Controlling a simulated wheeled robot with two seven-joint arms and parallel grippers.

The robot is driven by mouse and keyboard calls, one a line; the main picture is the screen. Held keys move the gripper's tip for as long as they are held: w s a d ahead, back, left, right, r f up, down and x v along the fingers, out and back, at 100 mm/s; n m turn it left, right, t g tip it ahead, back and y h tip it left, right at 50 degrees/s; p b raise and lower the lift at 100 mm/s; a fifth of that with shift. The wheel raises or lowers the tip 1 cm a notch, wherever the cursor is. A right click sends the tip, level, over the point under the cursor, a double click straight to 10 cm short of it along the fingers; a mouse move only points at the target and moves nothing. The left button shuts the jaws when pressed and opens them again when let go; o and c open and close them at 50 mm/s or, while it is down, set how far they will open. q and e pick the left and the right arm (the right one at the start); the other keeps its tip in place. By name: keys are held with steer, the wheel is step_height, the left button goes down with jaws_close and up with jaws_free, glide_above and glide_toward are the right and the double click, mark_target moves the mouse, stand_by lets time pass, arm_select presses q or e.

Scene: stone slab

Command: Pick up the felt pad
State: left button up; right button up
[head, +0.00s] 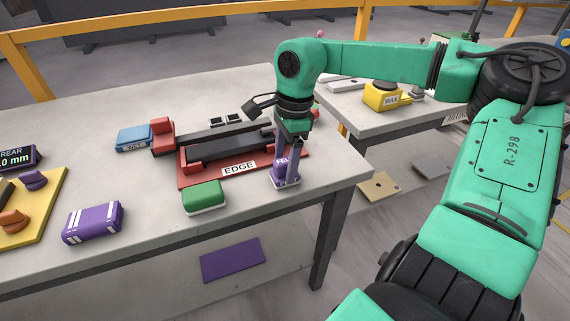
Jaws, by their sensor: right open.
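The felt pad (279,170) is a purple piece whose label is partly covered, leaving only "FE" or so readable. It stands by the right front corner of the table, beside the red EDGE base. My right gripper (292,148) points straight down over it, with its fingers at the pad's upper part. The gripper is open, and its fingers hide some of the pad. I cannot tell whether they touch it. My left gripper is not in view.
A red EDGE fixture (192,178) with dark bars lies just left of the pad. A green block (204,196) sits in front of it. A purple block with white stripes (93,222) and a blue block (134,138) are further left. A yellow WAX block (384,96) stands on another table.

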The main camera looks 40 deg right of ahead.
mark_target(285, 160)
jaws_close()
steer(key=shift+r, duration=0.1)
step_height(285, 160, up, 20)
steer(key=p, duration=0.2)
steer(key=c, duration=0.8)
jaws_free()
jaws_close()
